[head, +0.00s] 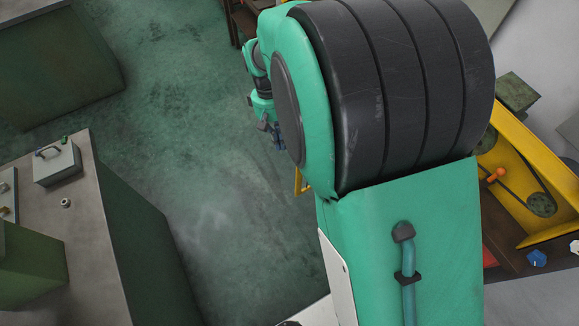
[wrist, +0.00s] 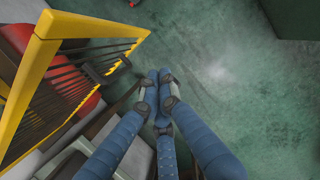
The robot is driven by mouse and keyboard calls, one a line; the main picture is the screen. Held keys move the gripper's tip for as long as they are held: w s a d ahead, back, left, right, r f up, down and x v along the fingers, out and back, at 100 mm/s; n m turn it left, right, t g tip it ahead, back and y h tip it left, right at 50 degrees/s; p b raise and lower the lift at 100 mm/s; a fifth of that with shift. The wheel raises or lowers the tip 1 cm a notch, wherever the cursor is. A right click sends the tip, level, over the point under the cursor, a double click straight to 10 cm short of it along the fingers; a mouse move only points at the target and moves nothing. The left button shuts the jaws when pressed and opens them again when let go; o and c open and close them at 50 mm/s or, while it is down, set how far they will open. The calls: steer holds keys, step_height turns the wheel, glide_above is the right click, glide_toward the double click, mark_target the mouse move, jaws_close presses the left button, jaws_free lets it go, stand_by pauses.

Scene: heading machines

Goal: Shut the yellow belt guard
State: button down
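The yellow belt guard (wrist: 36,75) shows at the left of the wrist view as a yellow frame with dark bars, standing out from the machine. In the head view a small yellow piece (head: 300,182), perhaps its edge, shows beside my arm, which hides the rest. The yellow belt housing (head: 548,160) at the right has its belt and pulleys exposed. My gripper (wrist: 159,78) has blue fingers drawn together at the tips, with nothing seen between them. It is to the right of the guard frame, apart from it. In the head view it shows small, beyond my arm.
An orange knob (head: 497,174) sits by the belt. A blue knob (head: 537,258) is below the housing. A bench (head: 88,215) with a grey box (head: 57,165) stands at the left. Green floor (head: 190,110) is open between. Red parts (wrist: 88,106) show behind the guard bars.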

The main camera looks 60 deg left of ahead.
steer(key=shift+f, duration=0.1)
steer(key=d+f+b, duration=0.3)
steer(key=d+f, duration=0.3)
steer(key=f, duration=0.3)
steer(key=shift+d+f, duration=0.25)
steer(key=shift+w+d, duration=0.1)
steer(key=shift+d, duration=0.05)
stand_by(0.4)
